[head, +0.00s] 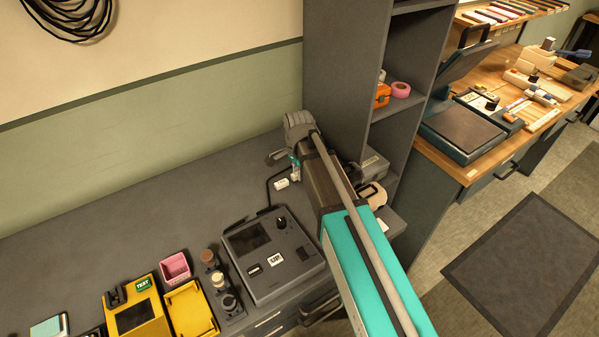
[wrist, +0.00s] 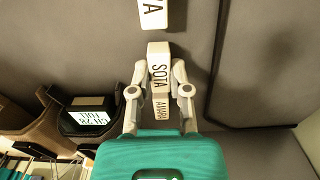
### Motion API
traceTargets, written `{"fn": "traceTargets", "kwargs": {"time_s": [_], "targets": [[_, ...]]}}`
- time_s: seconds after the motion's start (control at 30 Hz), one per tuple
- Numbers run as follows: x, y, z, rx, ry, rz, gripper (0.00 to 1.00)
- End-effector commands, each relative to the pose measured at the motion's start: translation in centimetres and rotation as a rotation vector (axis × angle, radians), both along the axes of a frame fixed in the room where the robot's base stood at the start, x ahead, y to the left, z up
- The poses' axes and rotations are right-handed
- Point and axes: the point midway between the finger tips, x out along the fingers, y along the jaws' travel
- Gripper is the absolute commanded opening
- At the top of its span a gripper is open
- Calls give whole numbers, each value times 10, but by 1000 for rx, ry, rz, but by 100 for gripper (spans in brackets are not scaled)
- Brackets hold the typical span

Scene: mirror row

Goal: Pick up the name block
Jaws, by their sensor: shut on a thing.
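A pale block lettered SOTA and AMARA (wrist: 158,52) sits between the two light-grey fingers of my gripper (wrist: 163,70) in the wrist view. The fingers are shut on its sides. The SOTA part is white and the AMARA part, nearer my palm, looks tan. Another white block (wrist: 152,14), with letters ending in YA, lies just beyond it, cut off by the top edge. In the head view my gripper (head: 281,157) is at the back of the grey counter, beside the shelf unit. The held block cannot be made out there.
In the wrist view, a dark bin with a white label (wrist: 92,118) stands left of my gripper. In the head view, a grey console (head: 265,290), yellow devices (head: 190,308) and a pink cup (head: 174,267) stand on the counter (head: 130,225). The tall shelf (head: 345,80) is close on the right.

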Motion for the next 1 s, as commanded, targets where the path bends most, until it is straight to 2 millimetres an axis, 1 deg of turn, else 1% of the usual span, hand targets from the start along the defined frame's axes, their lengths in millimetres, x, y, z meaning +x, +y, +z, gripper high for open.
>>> {"fn": "traceTargets", "kwargs": {"time_s": [0.37, 0.4, 0.87, 1.0], "targets": [[-1, 0, 33, 0, 0, 0, 5], [-7, -1, 37, 0, 0, 1, 5], [-52, -4, 90, 0, 0, 1, 5], [-85, -7, 104, 0, 0, 2, 5]]}}
